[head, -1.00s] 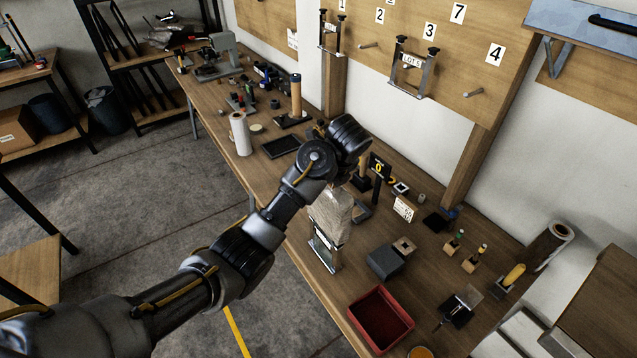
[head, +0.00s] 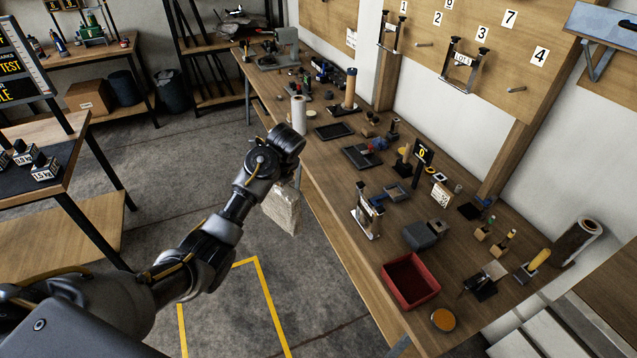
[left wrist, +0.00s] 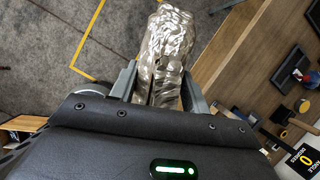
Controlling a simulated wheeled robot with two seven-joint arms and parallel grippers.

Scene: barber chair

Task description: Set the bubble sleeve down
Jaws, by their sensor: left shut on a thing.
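The bubble sleeve (head: 284,206) is a pale, crinkled, silvery wrap. In the head view it hangs below my left gripper, in front of the long workbench's edge and over the grey floor. In the left wrist view the sleeve (left wrist: 164,55) sits between the two fingers of my left gripper (left wrist: 158,88), which is shut on it. In the head view my wrist hides the fingers and the upper part of the sleeve. My right gripper is in neither view.
The workbench (head: 318,178) carries a metal stand (head: 367,212), a red bin (head: 410,280), a grey block (head: 421,234), a black tray (head: 362,156) and a white roll (head: 299,114). A side table with weights (head: 40,170) stands left. Yellow lines (head: 270,300) mark open floor.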

